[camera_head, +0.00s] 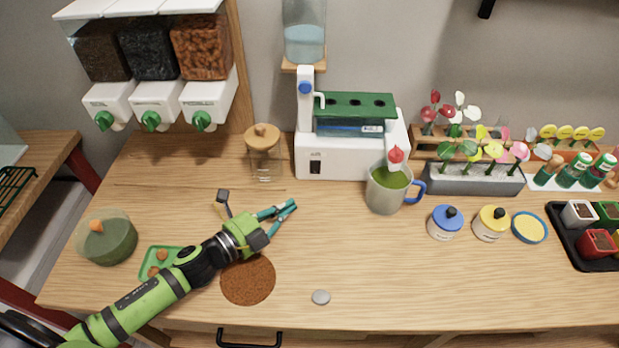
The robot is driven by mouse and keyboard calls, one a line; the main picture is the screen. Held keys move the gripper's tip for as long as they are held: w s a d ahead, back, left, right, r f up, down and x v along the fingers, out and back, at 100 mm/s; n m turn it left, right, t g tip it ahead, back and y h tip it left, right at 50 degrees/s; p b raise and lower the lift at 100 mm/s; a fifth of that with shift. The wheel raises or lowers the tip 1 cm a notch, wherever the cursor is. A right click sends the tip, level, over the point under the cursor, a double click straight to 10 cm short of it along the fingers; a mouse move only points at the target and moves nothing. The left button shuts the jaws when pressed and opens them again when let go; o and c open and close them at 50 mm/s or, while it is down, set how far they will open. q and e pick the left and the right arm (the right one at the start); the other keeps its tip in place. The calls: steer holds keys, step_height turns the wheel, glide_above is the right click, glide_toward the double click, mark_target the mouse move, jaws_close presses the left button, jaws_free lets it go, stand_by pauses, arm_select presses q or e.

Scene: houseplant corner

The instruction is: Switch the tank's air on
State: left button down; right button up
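The tank (352,119) is a white unit with a green lid with dark holes and bluish water behind its front, at the back middle of the table. A small black rocker switch (316,167) sits low on the left of its white front; its position is too small to tell. My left gripper (293,204) is over the table in front of the tank, below and left of the switch and apart from it. My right gripper is not in view.
A blue-handled mug (387,190) with green contents stands right of the switch. A cork-topped glass stand (263,140) is left of the tank. A brown round mat (248,281) and grey stone (320,297) lie in front. The table between gripper and tank is clear.

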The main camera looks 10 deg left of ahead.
mark_target(315, 168)
arm_select(q)
steer(key=x, duration=0.3)
steer(key=p+x, duration=0.1)
steer(key=x, duration=0.3)
steer(key=shift+w+d+r+p, duration=0.2)
steer(key=shift+w+p, duration=0.1)
steer(key=shift+w+a+f, duration=0.15)
steer(key=shift+w+a, duration=0.05)
steer(key=shift+w, duration=0.35)
steer(key=shift+w+a+f, duration=0.15)
steer(key=shift+w+a, duration=0.05)
steer(key=shift+w, duration=0.3)
steer(key=shift+w+a+f, duration=0.15)
steer(key=shift+w+a, duration=0.05)
steer(key=shift+w, duration=0.45)
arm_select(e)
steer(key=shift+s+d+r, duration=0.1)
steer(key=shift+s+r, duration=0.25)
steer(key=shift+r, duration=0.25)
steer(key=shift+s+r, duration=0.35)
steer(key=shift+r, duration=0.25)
